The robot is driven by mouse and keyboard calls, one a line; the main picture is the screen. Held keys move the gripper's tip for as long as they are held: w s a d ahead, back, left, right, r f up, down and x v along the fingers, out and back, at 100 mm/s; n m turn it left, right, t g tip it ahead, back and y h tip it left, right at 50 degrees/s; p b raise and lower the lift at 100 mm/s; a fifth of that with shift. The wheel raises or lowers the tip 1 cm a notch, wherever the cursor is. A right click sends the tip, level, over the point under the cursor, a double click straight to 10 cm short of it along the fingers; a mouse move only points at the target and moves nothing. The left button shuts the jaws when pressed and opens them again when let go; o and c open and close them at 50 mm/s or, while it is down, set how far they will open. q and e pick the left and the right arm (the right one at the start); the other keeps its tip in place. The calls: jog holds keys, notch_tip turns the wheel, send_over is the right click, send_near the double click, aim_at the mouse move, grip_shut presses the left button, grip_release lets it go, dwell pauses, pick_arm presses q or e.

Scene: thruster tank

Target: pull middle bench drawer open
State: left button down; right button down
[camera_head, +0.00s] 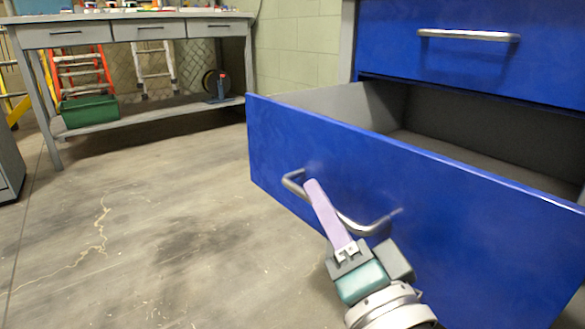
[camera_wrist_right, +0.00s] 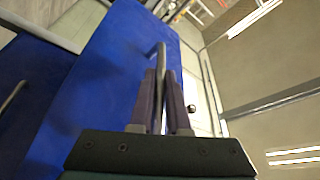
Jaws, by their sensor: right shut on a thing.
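The blue drawer (camera_head: 400,195) stands pulled out from its blue cabinet in the head view, and its empty grey inside shows. Its curved metal handle (camera_head: 362,228) is on the front face. My right gripper (camera_head: 312,187) is at this handle, shut on it. In the right wrist view, the two fingers (camera_wrist_right: 160,100) lie on either side of the handle bar (camera_wrist_right: 161,60), with the blue drawer front (camera_wrist_right: 115,70) beside them. My left gripper is not in view.
Another closed blue drawer (camera_head: 470,60) with a straight handle is above the open one. A grey workbench (camera_head: 130,30) with closed drawers stands at the back left, with a green box (camera_head: 88,112) on its lower shelf. The concrete floor (camera_head: 150,220) at the left is clear.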

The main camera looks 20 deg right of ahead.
jog(key=a, duration=0.1)
jog(key=s+a, duration=0.1)
jog(key=a, duration=0.1)
jog(key=shift+s+a+r, duration=0.1)
jog(key=shift+s+a, duration=0.05)
dwell(0.3)
jog(key=c, duration=0.9)
grip_release()
jog(key=p+v, duration=0.3)
jog(key=v, duration=0.7)
